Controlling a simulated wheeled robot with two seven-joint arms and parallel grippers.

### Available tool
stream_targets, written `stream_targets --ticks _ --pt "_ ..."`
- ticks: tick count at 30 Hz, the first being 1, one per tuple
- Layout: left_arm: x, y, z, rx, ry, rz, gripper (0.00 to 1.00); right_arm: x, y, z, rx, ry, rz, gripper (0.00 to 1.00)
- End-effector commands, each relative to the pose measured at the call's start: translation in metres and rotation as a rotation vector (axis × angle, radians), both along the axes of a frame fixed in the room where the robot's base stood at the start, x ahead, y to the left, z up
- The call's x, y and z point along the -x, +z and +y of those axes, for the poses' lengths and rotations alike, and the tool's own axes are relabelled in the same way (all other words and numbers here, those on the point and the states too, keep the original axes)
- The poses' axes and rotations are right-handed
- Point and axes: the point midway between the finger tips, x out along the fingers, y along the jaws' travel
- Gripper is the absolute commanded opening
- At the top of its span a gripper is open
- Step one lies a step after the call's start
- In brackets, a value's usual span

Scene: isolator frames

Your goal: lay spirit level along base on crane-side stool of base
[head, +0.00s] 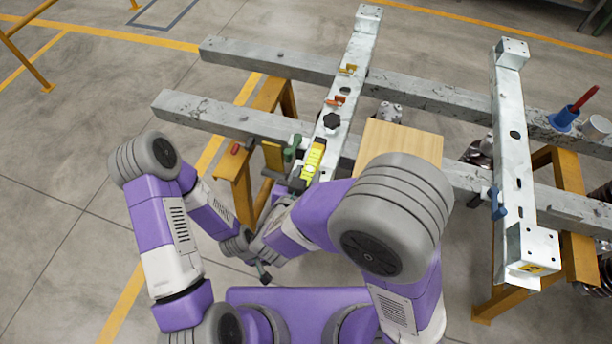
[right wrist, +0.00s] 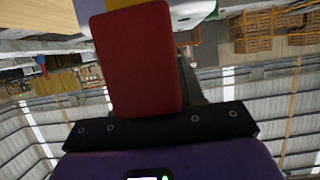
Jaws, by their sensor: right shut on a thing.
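The yellow spirit level (head: 313,160) with dark markings shows at the near end of the left pale steel base (head: 327,142). It lies roughly along that base; whether it touches the surface is unclear. My right gripper (head: 299,184) is at its near end, shut on it and partly hidden by my right arm. In the right wrist view a large red block (right wrist: 140,60) fills the middle, with a strip of yellow (right wrist: 122,3) behind it. My left gripper (head: 263,273) hangs low near my body, away from the level; its jaws are too small to judge.
Two long grey beams (head: 435,92) on yellow trestles (head: 238,165) carry the base and a second pale steel piece (head: 508,135) at right. A wooden board (head: 405,137) lies right of the level. A blue holder with a red tool (head: 566,118) stands far right.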

Motion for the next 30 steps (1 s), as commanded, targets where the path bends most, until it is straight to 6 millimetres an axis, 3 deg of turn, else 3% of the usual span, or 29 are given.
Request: stream_targets --ticks 2,3,7,19,30 --pt "0.0 -0.002 0.0 0.0 0.0 0.0 0.43 0.0 -0.003 0.0 0.001 0.0 -0.001 0.0" --pt "0.0 -0.001 0.0 0.0 0.0 0.0 0.43 0.0 -0.003 0.0 0.001 0.0 0.0 0.43" --pt "0.0 -0.001 0.0 0.0 0.0 0.0 0.43 0.0 -0.003 0.0 0.001 0.0 0.0 0.63" --pt "0.0 0.003 0.0 0.0 0.0 0.0 0.43 0.004 0.004 0.002 0.0 0.002 0.0 0.64" --pt "0.0 0.029 0.0 0.0 0.0 0.0 0.43 0.069 0.034 0.024 0.0 0.006 0.0 0.64"
